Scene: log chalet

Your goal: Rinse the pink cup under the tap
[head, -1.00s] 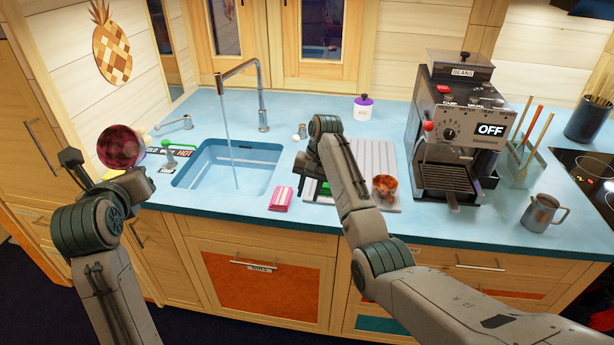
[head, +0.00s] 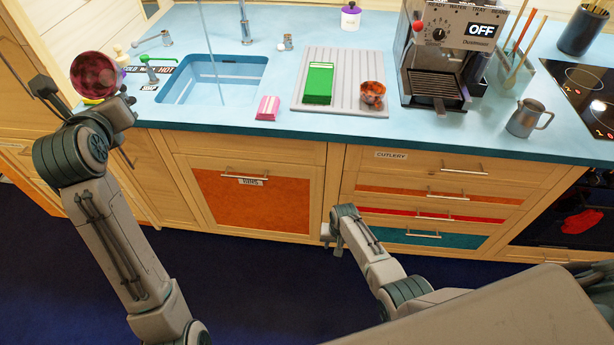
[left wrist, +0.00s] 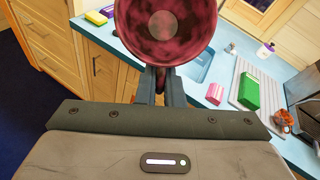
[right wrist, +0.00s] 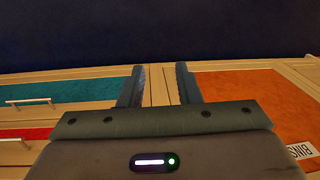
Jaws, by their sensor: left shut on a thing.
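The pink cup (head: 97,76), a dark mottled pink, is held by my left gripper (head: 118,104) in the air left of the sink (head: 172,93). In the left wrist view the cup (left wrist: 165,30) sits between the shut fingers (left wrist: 161,84), with its mouth facing that camera. The tap's post (head: 244,22) stands behind the basin; its spout is cut off at the top. A thin water stream (head: 208,40) falls into the sink, apart from the cup. My right gripper (head: 331,236) is low before the cabinets; its fingers (right wrist: 160,86) are apart and empty.
A pink packet (head: 267,108) lies right of the sink. The drainer (head: 345,98) holds a green block (head: 318,83) and a reddish cup (head: 372,93). A coffee machine (head: 440,60) and metal jug (head: 527,118) stand further right.

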